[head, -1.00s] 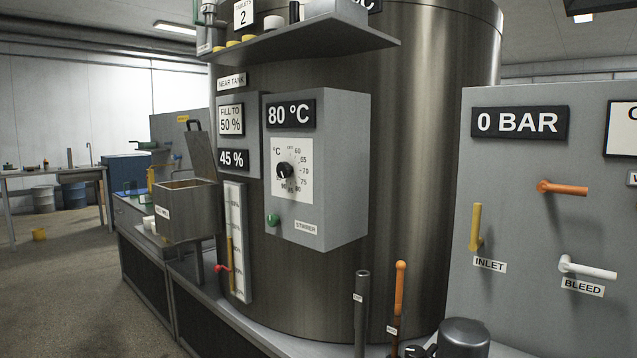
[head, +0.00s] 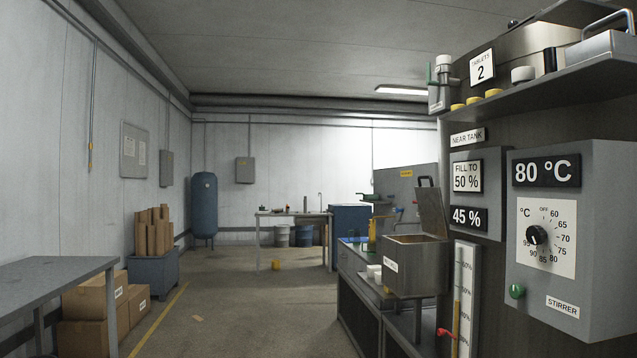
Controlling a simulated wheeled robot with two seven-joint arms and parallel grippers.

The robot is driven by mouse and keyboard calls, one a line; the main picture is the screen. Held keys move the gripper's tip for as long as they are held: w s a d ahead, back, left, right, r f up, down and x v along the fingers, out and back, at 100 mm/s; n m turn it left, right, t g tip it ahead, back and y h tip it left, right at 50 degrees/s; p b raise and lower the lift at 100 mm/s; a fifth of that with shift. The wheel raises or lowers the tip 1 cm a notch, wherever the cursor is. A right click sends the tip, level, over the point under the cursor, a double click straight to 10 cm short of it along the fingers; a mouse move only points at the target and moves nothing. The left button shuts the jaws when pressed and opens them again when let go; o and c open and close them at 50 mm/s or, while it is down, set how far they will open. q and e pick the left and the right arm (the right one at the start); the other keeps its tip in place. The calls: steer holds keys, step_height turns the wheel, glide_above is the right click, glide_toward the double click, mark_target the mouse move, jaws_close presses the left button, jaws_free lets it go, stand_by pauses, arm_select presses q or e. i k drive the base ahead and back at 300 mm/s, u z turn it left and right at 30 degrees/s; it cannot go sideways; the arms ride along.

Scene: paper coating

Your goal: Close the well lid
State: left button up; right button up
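The well is a grey metal box (head: 416,270) with a white label on its front, right of centre in the head view, beside the tank. Its lid (head: 432,210) stands up, tilted back at the rear right edge, with a dark handle at its top. The well's mouth is open; its inside is mostly hidden from this angle. Neither of my grippers is in view.
The control box (head: 568,240) reading 80 °C and the shelf (head: 560,80) jut out right of the well. A red valve handle (head: 446,333) sits below it. A grey table (head: 60,275) and cardboard boxes (head: 88,302) stand left.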

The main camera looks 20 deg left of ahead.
mark_target(429, 200)
steer(key=u, duration=0.8)
steer(key=i, duration=1.05)
steer(key=u, duration=0.35)
steer(key=i, duration=1.6)
steer(key=z, duration=0.75)
